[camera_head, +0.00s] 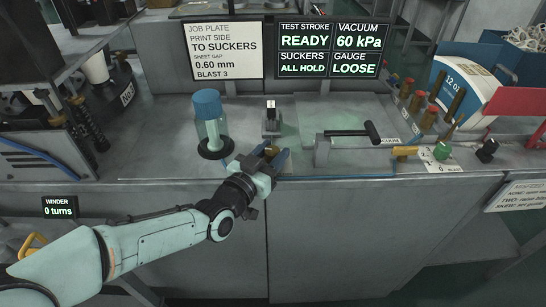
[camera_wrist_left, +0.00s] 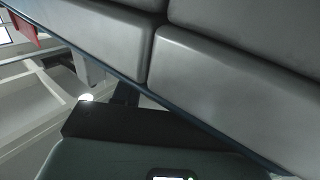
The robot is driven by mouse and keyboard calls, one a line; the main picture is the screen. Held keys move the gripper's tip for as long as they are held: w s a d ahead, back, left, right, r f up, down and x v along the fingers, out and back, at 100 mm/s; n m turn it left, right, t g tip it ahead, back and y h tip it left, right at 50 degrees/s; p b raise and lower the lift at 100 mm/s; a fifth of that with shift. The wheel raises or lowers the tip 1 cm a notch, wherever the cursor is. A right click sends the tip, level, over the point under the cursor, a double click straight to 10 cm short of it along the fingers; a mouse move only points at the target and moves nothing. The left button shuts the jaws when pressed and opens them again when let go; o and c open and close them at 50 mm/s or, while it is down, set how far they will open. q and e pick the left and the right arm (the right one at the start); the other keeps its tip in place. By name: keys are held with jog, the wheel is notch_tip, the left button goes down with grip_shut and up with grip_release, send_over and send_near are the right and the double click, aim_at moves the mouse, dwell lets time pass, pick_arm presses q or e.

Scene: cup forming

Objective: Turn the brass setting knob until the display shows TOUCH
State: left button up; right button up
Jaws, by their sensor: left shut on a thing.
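The brass setting knob (camera_head: 271,150) sits near the front edge of the grey machine top, mostly hidden by my gripper. My left gripper (camera_head: 270,157) reaches it from the front and is shut on it. The display (camera_head: 331,50) at the back reads TEST STROKE READY, VACUUM 60 kPa, SUCKERS ALL HOLD and GAUGE LOOSE. The left wrist view shows grey panels and dark parts close up; I cannot make out the knob there. My right gripper is not in view.
A black-handled lever (camera_head: 352,132) lies to the right. A job plate (camera_head: 210,50) stands behind. A green button (camera_head: 442,150) is at right.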

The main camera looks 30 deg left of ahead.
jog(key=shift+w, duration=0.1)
pick_arm(q)
jog(key=o, duration=0.9)
jog(key=shift+o, duration=0.2)
jog(key=shift+s, duration=0.1)
jog(key=s+b, duration=0.1)
jog(key=s, duration=1.2)
jog(key=shift+s+a+b, duration=0.15)
jog(key=shift+a+b, duration=0.15)
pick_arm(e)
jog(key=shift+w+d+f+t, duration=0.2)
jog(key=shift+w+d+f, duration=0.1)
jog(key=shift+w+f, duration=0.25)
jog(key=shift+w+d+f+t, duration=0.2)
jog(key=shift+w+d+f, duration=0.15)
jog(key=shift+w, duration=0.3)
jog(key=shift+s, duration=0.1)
